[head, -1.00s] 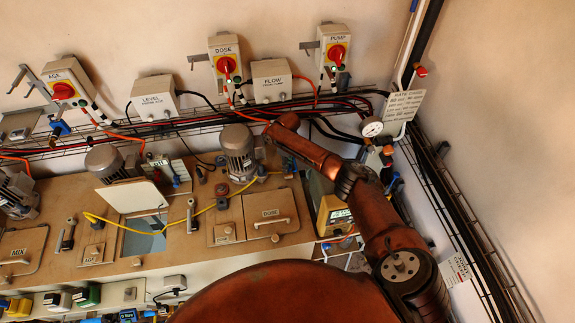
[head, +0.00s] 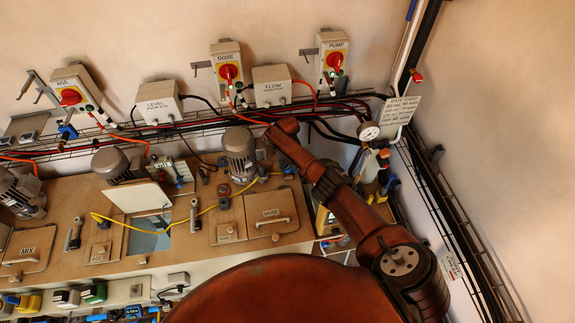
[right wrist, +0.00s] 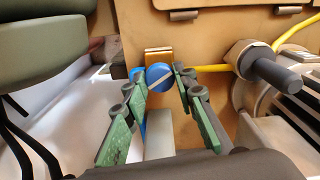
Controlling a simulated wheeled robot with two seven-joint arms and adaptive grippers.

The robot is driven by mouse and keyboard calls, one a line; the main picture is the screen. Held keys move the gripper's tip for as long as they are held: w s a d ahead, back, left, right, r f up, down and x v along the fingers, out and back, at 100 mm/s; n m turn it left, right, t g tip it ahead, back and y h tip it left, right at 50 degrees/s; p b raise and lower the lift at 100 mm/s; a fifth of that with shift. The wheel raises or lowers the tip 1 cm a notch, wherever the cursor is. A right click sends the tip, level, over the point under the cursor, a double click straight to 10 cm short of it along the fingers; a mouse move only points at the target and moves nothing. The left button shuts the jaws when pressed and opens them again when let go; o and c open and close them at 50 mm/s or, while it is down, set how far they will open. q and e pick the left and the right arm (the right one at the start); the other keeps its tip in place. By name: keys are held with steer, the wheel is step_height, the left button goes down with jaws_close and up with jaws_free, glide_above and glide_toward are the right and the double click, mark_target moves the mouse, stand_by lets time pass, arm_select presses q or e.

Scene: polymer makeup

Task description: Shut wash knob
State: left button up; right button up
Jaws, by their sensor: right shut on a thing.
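In the right wrist view, a round blue knob (right wrist: 159,78) with a pale bar across its face sits at a brass-coloured bracket. My right gripper (right wrist: 160,73) has its dark-tipped, green-backed fingers on both sides of the knob and is shut on it. In the head view, my right arm reaches up and left to beside the grey motor at the back of the bench; its own links hide the knob there, and the fingers are not clear. My left gripper is not in view.
A grey motor (head: 238,155) and a yellow cable (right wrist: 290,37) lie close to my right gripper. The DOSE hatch (head: 271,213) is closed in front. A pressure gauge (head: 368,131) and a wire cable tray (head: 205,127) are behind the arm.

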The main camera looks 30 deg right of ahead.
mark_target(288, 168)
steer(key=m+p, duration=0.1)
steer(key=m, duration=0.5)
steer(key=shift+m, duration=0.3)
stand_by(0.4)
steer(key=o, duration=1.2)
steer(key=shift+c, duration=0.2)
step_height(288, 168, up, 12)
